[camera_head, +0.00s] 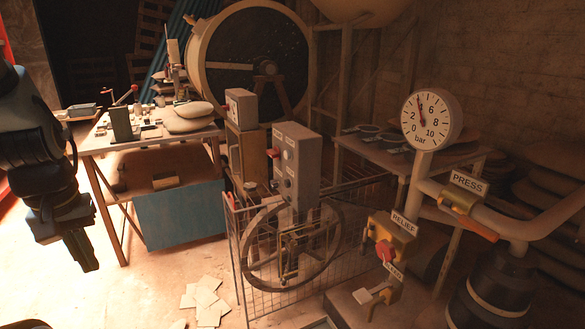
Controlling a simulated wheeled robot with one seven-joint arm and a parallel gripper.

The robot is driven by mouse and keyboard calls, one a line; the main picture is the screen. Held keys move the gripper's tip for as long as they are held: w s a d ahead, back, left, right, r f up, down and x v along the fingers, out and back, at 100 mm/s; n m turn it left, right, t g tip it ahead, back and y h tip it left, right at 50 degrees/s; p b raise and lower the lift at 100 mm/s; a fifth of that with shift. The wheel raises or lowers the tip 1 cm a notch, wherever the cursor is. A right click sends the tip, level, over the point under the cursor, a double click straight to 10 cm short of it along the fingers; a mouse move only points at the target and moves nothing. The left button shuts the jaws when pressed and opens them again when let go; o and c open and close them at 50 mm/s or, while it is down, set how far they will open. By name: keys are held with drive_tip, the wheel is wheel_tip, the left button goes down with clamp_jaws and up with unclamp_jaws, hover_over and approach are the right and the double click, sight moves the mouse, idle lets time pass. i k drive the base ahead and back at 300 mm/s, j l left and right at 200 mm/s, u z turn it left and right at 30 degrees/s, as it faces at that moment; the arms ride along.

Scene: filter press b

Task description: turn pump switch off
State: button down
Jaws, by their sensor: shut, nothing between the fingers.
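A grey control box (296,165) stands upright on a post in the middle of the view. A red switch handle (273,153) sticks out at its left edge. Small knobs and labels are on its front, but the labels are too small to read, so I cannot tell which one is marked as the pump switch or its position. My gripper (84,262) hangs at the far left, pointing down. It is shut and empty, well apart from the control box, in front of the workbench.
A pressure gauge (427,120), a PRESS valve (462,195) and a red-knobbed RELIEF valve (385,250) are at right. A cluttered workbench (150,140) is at left. Papers (205,297) lie on the floor.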

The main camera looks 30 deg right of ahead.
sight(275, 152)
drive_tip(key=i+j, duration=0.3)
drive_tip(key=i, duration=0.2)
drive_tip(key=i+j+z, duration=0.1)
drive_tip(key=i+j, duration=0.2)
drive_tip(key=i, duration=0.25)
